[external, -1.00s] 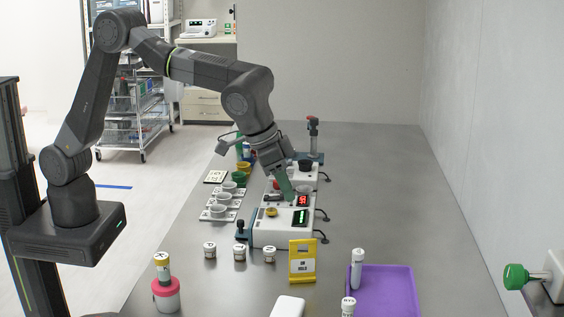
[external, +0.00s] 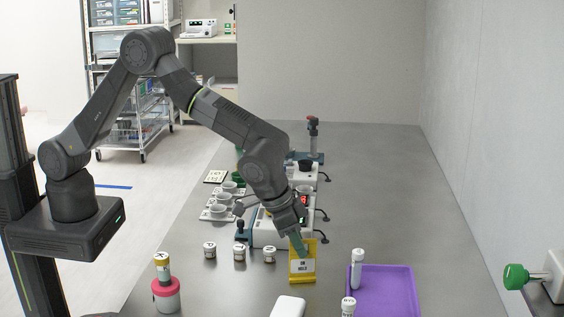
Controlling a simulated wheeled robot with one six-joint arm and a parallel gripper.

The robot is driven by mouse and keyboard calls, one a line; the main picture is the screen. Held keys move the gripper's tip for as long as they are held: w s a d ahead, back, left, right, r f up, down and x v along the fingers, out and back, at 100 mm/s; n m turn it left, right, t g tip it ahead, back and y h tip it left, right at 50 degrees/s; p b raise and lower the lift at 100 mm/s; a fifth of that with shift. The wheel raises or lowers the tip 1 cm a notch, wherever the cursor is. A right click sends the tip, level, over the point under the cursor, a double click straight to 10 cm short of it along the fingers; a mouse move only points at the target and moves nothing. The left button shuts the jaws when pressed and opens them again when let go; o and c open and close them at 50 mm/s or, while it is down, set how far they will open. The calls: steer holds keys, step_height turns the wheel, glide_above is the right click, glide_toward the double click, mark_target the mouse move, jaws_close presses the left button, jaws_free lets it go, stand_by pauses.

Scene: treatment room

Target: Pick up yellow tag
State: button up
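The yellow tag (external: 302,277) stands upright on the grey table, with a white label reading "ON HOLD" on its face. My gripper (external: 299,246) points down at the tag's top edge, with its greenish fingers overlapping the upper part of the tag in the external view. I cannot tell whether the fingers touch the tag or how far apart they are.
A purple tray (external: 385,290) with white capped tubes is to the right of the tag. A white object (external: 288,307) lies in front. Several small jars (external: 239,253) stand to the left. A white device (external: 268,234) with displays sits behind, partly hidden by my arm.

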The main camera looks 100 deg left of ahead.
mark_target(303, 260)
steer(key=shift+p+x, duration=0.5)
steer(key=shift+x, duration=1.55)
steer(key=shift+s+d+f, duration=0.1)
steer(key=shift+s+d, duration=0.05)
jaws_close()
